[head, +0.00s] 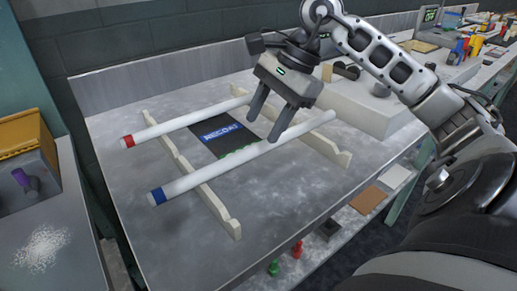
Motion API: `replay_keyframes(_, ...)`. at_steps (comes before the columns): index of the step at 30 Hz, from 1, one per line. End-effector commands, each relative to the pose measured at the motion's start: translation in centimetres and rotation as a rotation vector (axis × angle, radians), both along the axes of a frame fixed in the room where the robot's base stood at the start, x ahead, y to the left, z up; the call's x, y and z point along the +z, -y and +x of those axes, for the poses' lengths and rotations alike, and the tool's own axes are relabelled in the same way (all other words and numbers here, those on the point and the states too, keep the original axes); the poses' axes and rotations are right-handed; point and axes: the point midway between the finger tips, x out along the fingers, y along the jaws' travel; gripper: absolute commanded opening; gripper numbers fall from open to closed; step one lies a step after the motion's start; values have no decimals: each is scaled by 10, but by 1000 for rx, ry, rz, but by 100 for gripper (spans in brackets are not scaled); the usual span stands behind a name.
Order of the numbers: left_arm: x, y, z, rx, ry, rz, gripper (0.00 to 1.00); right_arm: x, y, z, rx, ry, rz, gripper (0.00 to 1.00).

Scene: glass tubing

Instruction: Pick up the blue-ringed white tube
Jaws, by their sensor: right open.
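The blue-ringed white tube (228,162) lies slantwise across two cream notched rails on the grey workbench, its blue ring (157,196) at the near left end. A second white tube (190,119) with a red ring lies behind it on the same rails. My right gripper (264,126) points down with its fingers apart, at the right half of the blue-ringed tube. One finger overlaps the tube in the picture; whether it touches cannot be told. My left gripper is not in view.
The left rail (205,187) and right rail (322,139) stand on the bench (190,245). A dark labelled mat (212,138) lies between them. A yellow-topped box (24,140) stands at the left. A pale block (365,112) is at the right. The bench's front is clear.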

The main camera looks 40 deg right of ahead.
Motion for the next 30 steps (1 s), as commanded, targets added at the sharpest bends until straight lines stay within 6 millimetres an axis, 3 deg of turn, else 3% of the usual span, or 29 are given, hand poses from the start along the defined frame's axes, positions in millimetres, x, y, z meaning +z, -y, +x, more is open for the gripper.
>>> replay_keyframes(7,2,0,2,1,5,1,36,-17,-7,4,3,-2,3,49)
replay_keyframes(15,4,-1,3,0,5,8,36,-52,-19,12,2,-2,3,49)
replay_keyframes(24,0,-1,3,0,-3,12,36,-57,-21,14,0,0,0,49)
replay_keyframes(30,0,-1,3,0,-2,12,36,-57,-21,14,0,0,0,0)
